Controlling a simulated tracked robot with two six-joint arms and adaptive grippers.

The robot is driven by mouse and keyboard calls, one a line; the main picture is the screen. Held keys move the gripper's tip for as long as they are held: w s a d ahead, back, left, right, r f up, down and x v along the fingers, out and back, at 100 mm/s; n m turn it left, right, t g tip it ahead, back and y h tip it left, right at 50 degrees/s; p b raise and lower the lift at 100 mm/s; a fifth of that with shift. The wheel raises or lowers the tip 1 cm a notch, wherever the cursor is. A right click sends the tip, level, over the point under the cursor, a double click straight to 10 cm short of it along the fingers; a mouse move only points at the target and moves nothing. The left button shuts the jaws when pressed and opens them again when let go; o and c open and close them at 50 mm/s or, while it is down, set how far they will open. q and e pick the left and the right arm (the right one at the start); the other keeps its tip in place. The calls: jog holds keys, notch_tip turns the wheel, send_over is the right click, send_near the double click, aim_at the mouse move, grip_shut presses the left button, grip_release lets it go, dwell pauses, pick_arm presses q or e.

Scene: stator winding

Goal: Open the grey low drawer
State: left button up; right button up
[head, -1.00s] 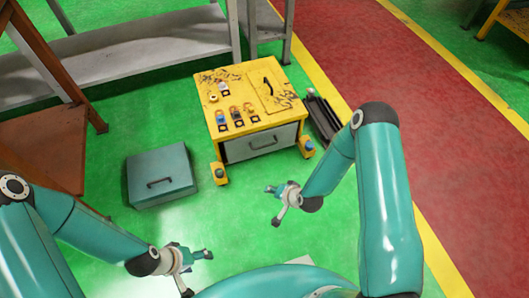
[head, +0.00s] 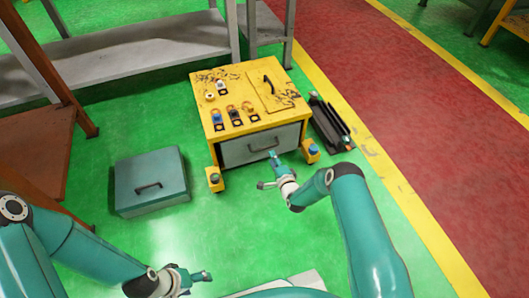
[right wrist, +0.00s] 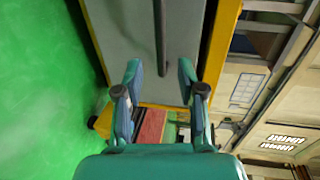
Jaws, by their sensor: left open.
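The grey low drawer (head: 238,154) is in the lower front of the yellow cabinet (head: 205,125) in the head view, and it looks shut. Its dark bar handle (head: 264,146) is in the middle of the front. My right gripper (head: 269,171) is just in front of the drawer, near the handle. In the right wrist view the grey drawer front (right wrist: 125,30) and the handle (right wrist: 162,35) lie beyond my open right fingers (right wrist: 160,78). The handle lines up between the fingertips, with nothing held. My left gripper (head: 197,277) is open and low at the bottom of the head view, away from the cabinet.
A teal box with a handle (head: 150,178) stands on the green floor left of the cabinet. Several small parts and a black handle (head: 268,84) are on the cabinet top. A dark tray (head: 330,125) lies right of it. The floor before the cabinet is clear.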

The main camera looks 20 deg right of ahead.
jog(key=shift+b+x, duration=1.85)
jog(key=shift+x, duration=2.15)
grip_shut()
